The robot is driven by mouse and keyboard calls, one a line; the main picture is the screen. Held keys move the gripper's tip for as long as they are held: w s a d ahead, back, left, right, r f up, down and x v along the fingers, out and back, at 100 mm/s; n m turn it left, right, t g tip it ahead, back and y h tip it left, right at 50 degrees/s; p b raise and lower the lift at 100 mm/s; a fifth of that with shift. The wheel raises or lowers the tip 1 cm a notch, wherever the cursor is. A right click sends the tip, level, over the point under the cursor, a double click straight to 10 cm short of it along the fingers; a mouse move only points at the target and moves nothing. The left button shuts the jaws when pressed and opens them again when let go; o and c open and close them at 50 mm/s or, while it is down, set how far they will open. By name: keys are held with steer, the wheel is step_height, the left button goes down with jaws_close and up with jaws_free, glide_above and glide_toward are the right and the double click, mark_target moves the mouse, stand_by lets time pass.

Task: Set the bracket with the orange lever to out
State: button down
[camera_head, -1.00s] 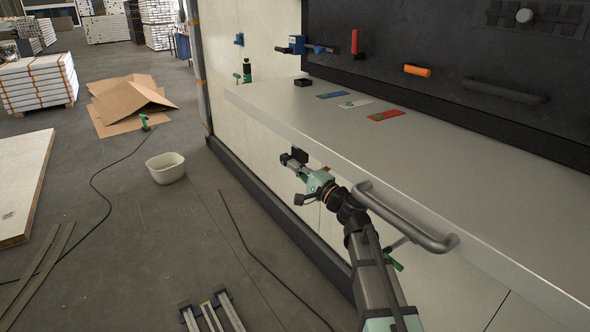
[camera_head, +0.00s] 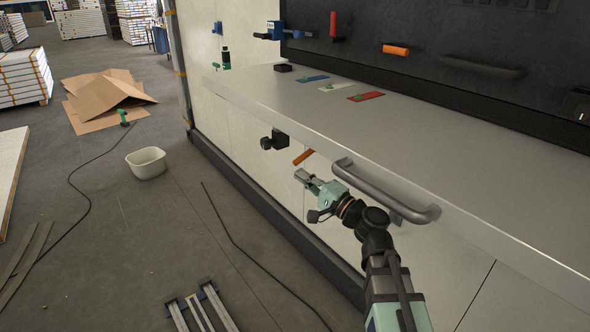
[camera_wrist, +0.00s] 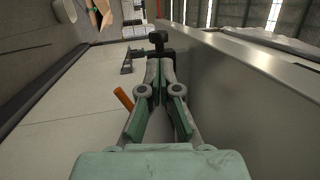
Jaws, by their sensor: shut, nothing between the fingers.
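An orange lever (camera_head: 303,157) sticks out below the front edge of the grey shelf (camera_head: 330,120). In the wrist view the orange lever (camera_wrist: 123,98) is left of my fingers and apart from them. The bracket it belongs to is not clearly visible under the shelf. My gripper (camera_head: 300,175) is just below the lever in the head view, outside the shelf's front edge. In the wrist view my gripper (camera_wrist: 161,68) has its fingertips together with nothing held. A black block with a knob (camera_head: 275,140) is left of the lever; its knob also shows beyond my fingertips (camera_wrist: 158,38).
A grey bar handle (camera_head: 390,196) projects from the shelf front, close to my arm. Another orange handle (camera_head: 396,50) and a red handle (camera_head: 334,25) are on the dark back panel. Flat coloured plates lie on the shelf. The floor at left has a white tub (camera_head: 146,162) and a cable.

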steer(key=s+d+f+n+g+h+p, duration=0.1)
steer(key=s+d+f+n+g+h, duration=0.3)
steer(key=f, duration=0.9)
steer(key=s+d+f+g+h+p, duration=0.1)
steer(key=s+f+g+h, duration=0.3)
steer(key=f, duration=0.9)
steer(key=s+d+f+n+g+h+p, duration=0.15)
steer(key=s+f, duration=0.45)
steer(key=f, duration=0.7)
steer(key=s+d+f+n+g+h+p, duration=0.1)
steer(key=s+d+f+g+h, duration=0.15)
steer(key=s+d+f, duration=0.45)
steer(key=s+d+f+g+h+p, duration=0.1)
steer(key=s+d+f+g+h, duration=0.15)
steer(key=s+f, duration=0.4)
steer(key=s+d+f+n+g+h+p, duration=0.1)
steer(key=s+d+g+p, duration=0.1)
steer(key=s, duration=0.8)
steer(key=s+d+f+g+h+p, duration=0.1)
steer(key=s+d+f+g+p, duration=0.15)
steer(key=s, duration=0.75)
steer(key=s+f+g+b, duration=0.4)
steer(key=f+b, duration=1.1)
steer(key=b, duration=0.7)
steer(key=shift+s+f+y, duration=0.2)
steer(key=shift+s+y, duration=0.15)
steer(key=shift+s, duration=0.3)
